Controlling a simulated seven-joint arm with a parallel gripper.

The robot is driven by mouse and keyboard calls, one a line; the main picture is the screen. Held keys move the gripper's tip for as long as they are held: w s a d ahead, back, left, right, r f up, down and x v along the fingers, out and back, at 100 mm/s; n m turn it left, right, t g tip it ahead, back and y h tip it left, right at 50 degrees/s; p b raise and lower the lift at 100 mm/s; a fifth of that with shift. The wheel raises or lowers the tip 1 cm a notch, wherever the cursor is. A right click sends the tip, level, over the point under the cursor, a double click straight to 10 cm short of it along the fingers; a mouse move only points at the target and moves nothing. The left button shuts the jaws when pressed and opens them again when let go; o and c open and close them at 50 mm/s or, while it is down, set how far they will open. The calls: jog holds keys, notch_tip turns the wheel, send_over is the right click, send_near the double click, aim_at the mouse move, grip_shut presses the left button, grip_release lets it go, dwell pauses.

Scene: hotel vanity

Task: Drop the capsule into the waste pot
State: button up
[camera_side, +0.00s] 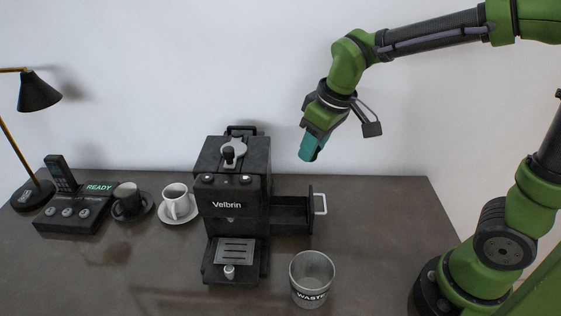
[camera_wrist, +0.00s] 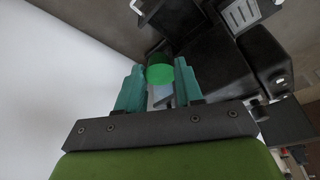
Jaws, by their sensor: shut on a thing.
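The capsule (camera_wrist: 160,73) is green and sits between the teal fingers of my gripper (camera_wrist: 160,80) in the wrist view. My gripper is shut on it. In the side view my gripper (camera_side: 311,150) hangs high above the table, with its fingers pointing down; they hide the capsule there. The waste pot (camera_side: 311,295) is a grey, open-topped pot marked "WASTE", standing upright near the front of the table. It is well below my gripper and nearer the side camera. I cannot make out the pot in the wrist view.
A black coffee machine (camera_side: 238,190) stands left of the pot, with an open drawer (camera_side: 291,216) on its right side. A white cup (camera_side: 175,199), a dark cup (camera_side: 127,199), a phone console (camera_side: 75,214) and a lamp (camera_side: 39,94) stand farther left.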

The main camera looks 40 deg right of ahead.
jog(key=s+a+n+g+y, duration=0.1)
jog(key=s+a+n+y, duration=0.1)
jog(key=s+a+n, duration=0.75)
jog(key=s+a+f+m, duration=0.1)
jog(key=s+f+m, duration=0.1)
jog(key=f, duration=0.4)
jog(key=shift+s+a, duration=0.35)
jog(key=shift+s, duration=0.5)
jog(key=o, duration=1.1)
jog(key=v, duration=1.7)
jog(key=shift+a, duration=0.15)
jog(key=shift+m, duration=0.25)
